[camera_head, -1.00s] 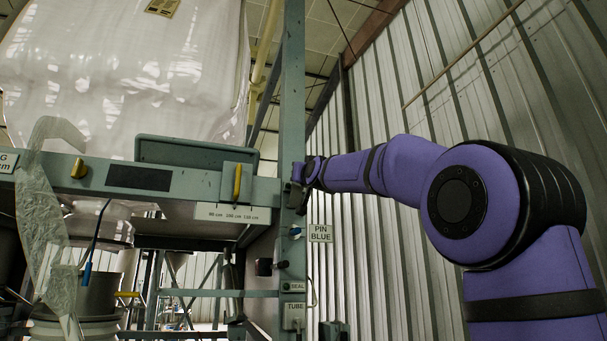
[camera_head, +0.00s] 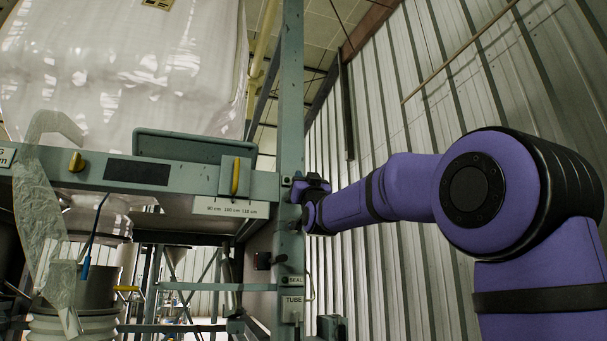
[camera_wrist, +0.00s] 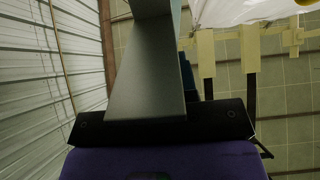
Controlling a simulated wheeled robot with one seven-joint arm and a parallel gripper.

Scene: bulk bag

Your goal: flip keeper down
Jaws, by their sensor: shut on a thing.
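My gripper (camera_head: 300,190) is at the grey-green upright post (camera_head: 292,90), at the right end of the crossbeam (camera_head: 60,163). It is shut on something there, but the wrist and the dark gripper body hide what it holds. A yellow lever (camera_head: 236,176) stands upright on a small plate on the beam, left of my gripper and apart from it. I cannot tell which part is the keeper. In the wrist view the post (camera_wrist: 150,60) rises close in front of the black gripper body (camera_wrist: 165,124); the fingertips do not show.
A big translucent bag (camera_head: 130,70) hangs above. A corrugated wall (camera_head: 420,100) stands behind my arm.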

